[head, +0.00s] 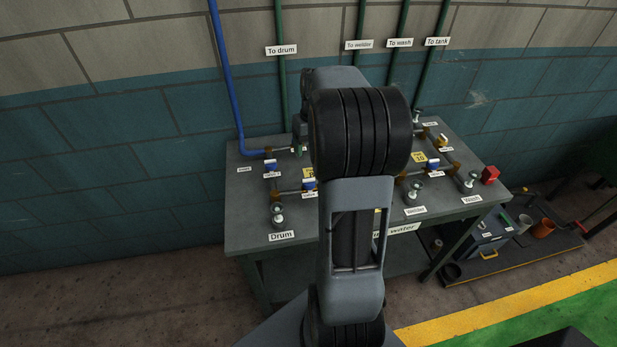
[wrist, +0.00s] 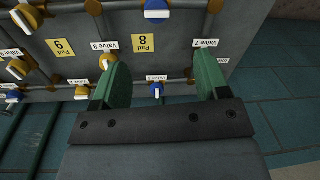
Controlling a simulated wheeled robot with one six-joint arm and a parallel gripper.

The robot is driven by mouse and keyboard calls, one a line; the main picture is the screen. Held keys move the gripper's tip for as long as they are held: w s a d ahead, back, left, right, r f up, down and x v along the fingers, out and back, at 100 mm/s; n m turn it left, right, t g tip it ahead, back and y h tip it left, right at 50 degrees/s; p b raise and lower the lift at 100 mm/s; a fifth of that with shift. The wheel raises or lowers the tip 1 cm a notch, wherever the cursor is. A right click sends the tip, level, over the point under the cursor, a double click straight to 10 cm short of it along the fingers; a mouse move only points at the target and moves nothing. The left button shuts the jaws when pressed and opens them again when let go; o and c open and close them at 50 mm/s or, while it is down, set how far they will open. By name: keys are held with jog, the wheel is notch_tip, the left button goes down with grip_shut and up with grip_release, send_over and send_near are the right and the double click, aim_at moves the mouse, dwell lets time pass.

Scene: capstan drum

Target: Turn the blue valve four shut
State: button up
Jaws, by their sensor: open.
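Several valves with blue handles sit on the pipework of the grey bench. In the wrist view, which looks upside down, one blue valve (wrist: 156,91) lies in the gap between the fingers, with a label too small to read. Another blue valve (wrist: 156,8) is at the top edge. In the head view, blue valves show at the back left (head: 270,166), left of my arm (head: 309,185) and right of it (head: 433,164). I cannot tell which is valve four. My gripper (wrist: 162,60) is open and empty, its green fingers apart; my arm hides it in the head view.
The bench (head: 250,210) stands against a tiled wall. A blue pipe (head: 228,80) and green pipes rise behind it. Yellow-handled valves (wrist: 15,68) and yellow pad labels (wrist: 143,44) crowd the wrist view. A red block (head: 489,175) sits at the bench's right edge.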

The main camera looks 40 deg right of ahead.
aim_at(309, 179)
jog(key=f, duration=0.7)
jog(key=f+p, duration=0.1)
jog(key=f, duration=0.6)
jog(key=shift+w+a, duration=0.15)
jog(key=shift+w, duration=0.05)
